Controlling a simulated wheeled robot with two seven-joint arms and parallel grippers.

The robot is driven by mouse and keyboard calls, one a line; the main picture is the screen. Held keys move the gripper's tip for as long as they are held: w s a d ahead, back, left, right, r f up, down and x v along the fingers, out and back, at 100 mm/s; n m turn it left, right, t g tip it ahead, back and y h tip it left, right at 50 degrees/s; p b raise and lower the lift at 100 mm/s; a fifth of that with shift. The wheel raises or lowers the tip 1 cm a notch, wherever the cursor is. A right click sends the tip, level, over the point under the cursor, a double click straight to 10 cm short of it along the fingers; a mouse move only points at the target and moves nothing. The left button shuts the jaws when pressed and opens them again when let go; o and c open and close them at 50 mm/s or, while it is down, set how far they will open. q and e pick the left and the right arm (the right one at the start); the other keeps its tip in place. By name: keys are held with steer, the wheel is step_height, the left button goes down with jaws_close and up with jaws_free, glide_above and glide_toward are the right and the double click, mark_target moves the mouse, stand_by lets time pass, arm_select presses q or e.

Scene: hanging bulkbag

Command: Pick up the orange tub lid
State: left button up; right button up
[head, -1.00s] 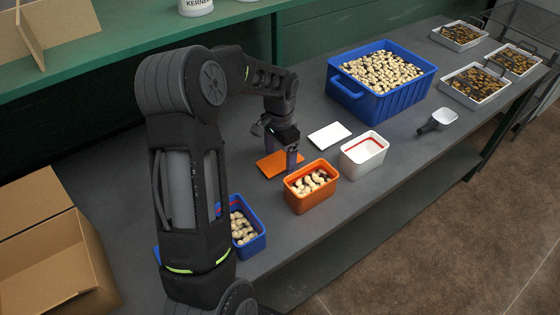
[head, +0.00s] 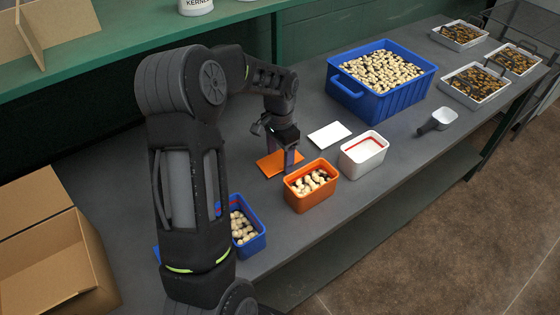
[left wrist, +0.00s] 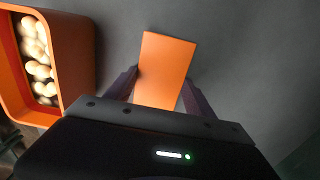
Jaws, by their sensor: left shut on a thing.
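The orange tub lid (head: 272,166) is a flat orange rectangle at table height, just behind the orange tub (head: 311,190). It also shows in the left wrist view (left wrist: 166,62), between the two fingers. My left gripper (head: 282,161) points down over the lid and is shut on it, with a finger at each long side in the wrist view. I cannot tell whether the lid is clear of the table. The orange tub holds pale peanuts and also shows at the left of the wrist view (left wrist: 62,75). My right gripper is not in view.
A white lid (head: 329,134) and a white tub (head: 363,157) stand to the right. A blue tub (head: 254,248) of peanuts is at the front left, partly behind my arm. A large blue bin (head: 390,98), a scoop (head: 441,120) and several trays are farther right.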

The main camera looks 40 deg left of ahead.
mark_target(280, 160)
arm_select(q)
steer(key=shift+c, duration=0.3)
step_height(280, 160, up, 10)
steer(key=b, duration=0.1)
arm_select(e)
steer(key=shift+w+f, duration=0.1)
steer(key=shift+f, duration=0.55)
arm_select(q)
steer(key=shift+r, duration=0.1)
